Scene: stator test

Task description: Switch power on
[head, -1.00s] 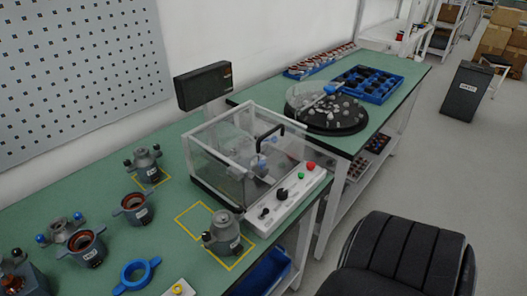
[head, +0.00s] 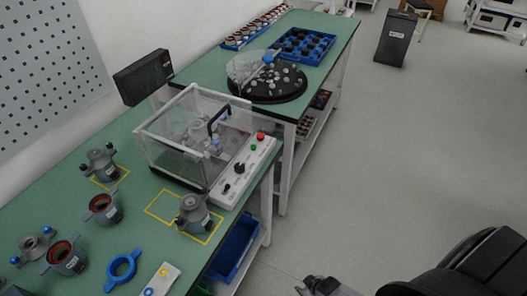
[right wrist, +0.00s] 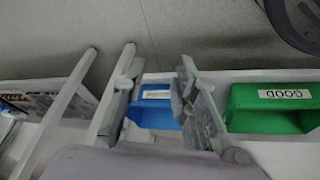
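A clear-walled test box (head: 165,150) stands on the green bench in the head view. Its white control panel (head: 236,184) faces the bench's front edge. On the panel are a red button (head: 260,136), a green button (head: 253,147), a black knob (head: 239,168) and a small black switch (head: 227,187). I cannot tell the switch's position. My right gripper (head: 318,287) is at the bottom edge of the head view, well away from the panel. In the right wrist view its two fingers (right wrist: 158,98) are apart with nothing gripped. My left gripper is not in view.
A grey stator (head: 194,214) stands on a yellow-marked square beside the panel. Below the bench are a blue bin (right wrist: 155,118) and a green bin (right wrist: 270,105) labelled GOOD. The floor between is clear.

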